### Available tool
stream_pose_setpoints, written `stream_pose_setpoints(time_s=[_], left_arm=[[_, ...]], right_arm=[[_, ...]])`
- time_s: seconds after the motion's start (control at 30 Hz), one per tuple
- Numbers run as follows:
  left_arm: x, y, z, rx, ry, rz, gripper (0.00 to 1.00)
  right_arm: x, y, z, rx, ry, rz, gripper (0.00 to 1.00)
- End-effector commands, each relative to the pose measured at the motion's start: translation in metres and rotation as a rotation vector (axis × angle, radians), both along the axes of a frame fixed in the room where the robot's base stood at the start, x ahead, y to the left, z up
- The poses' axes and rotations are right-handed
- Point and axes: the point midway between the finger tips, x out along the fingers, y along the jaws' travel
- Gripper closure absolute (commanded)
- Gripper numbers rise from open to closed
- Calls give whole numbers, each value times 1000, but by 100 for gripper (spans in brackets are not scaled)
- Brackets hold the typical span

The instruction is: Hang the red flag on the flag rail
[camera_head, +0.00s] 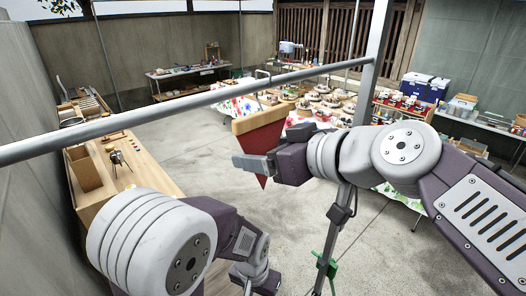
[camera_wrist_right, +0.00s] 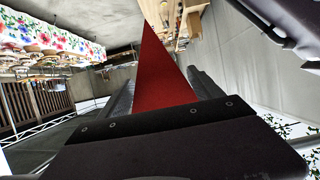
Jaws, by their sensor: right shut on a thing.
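The red flag (camera_head: 264,144) is a red triangle with a wooden strip along its top edge, and it hangs point down. My right gripper (camera_head: 254,163) is shut on it, with a grey finger across the cloth. In the right wrist view the red cloth (camera_wrist_right: 166,80) rises between the two fingers (camera_wrist_right: 163,96). The flag rail (camera_head: 190,104) is a grey bar slanting across the head view. The flag's strip is just below the bar in the picture; whether they touch I cannot tell. My left arm is at lower left, its fingers out of sight.
A grey post (camera_head: 372,62) stands at the rail's right end. A wooden table (camera_head: 125,180) with a box (camera_head: 83,168) is at left. A long table of baked goods stands behind the flag, with blue coolers (camera_head: 425,87) at back right. Open concrete floor lies between.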

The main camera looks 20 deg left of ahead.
Motion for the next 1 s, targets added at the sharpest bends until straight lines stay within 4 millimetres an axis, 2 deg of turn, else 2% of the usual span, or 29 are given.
stream_pose_setpoints(time_s=[0.33, 0.37, 0.4, 0.43, 0.63, 0.73, 1.0], left_arm=[[0, 0, -2, 0, 0, 0, 64], [0, 0, -2, 0, 0, 0, 64], [0, 0, -2, 0, 0, 0, 64], [0, 0, -2, 0, 0, 0, 64], [0, 0, -2, 0, 0, 0, 64], [0, 0, -9, 0, 0, 0, 64], [0, 0, -40, 0, 0, 0, 64]], right_arm=[[0, 0, -1, 1, 0, 0, 64], [0, 0, -1, 1, 0, 0, 17], [0, 0, -1, 1, 0, 0, 6], [0, 0, -1, 1, 0, 0, 0], [0, 0, -1, 0, 0, 0, 0], [-2, -7, 0, 3, -3, -1, 0], [-22, -57, 20, 3, -5, -5, 0]])
